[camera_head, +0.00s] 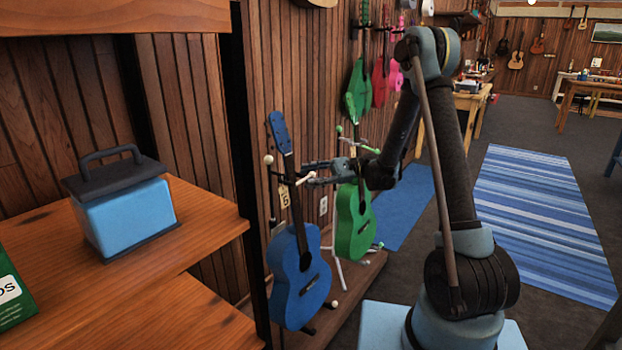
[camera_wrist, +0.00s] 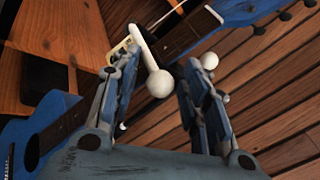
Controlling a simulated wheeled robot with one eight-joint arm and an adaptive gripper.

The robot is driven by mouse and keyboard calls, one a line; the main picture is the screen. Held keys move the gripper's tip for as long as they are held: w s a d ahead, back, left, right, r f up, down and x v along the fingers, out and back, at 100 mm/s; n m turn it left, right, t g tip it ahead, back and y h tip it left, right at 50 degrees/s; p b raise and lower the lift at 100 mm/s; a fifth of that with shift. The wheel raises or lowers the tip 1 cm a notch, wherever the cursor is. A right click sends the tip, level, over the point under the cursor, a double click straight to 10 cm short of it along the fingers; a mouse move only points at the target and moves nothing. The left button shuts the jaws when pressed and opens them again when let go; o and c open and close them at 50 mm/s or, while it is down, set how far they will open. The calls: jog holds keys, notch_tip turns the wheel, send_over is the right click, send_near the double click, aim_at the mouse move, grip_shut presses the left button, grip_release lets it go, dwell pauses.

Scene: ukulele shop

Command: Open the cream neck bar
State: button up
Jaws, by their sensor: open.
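The cream neck bar (camera_wrist: 157,80) is a short rod with a round ball end. In the wrist view it lies between my open fingers, nearer the left one, with no clear contact. It also shows at my fingertips in the head view (camera_head: 305,178). A blue ukulele (camera_head: 300,280) stands upright in its stand, its dark neck beside the bar; its body (camera_wrist: 40,130) and headstock (camera_wrist: 248,12) lie at opposite corners of the wrist view. My gripper (camera_head: 310,172) is open and empty in front of the neck, also in the wrist view (camera_wrist: 160,62).
A second cream ball (camera_wrist: 209,60) is beside my right finger. A green ukulele (camera_head: 354,222) stands close behind my forearm. A tag (camera_head: 284,196) hangs by the blue neck. A wooden shelf (camera_head: 215,215) with a blue box (camera_head: 125,218) is at left. Open floor lies at right.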

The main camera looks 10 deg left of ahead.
jog(key=shift+w+d, duration=0.1)
grip_shut()
jog(key=shift+r, duration=0.1)
jog(key=shift+w, duration=0.1)
dwell(0.5)
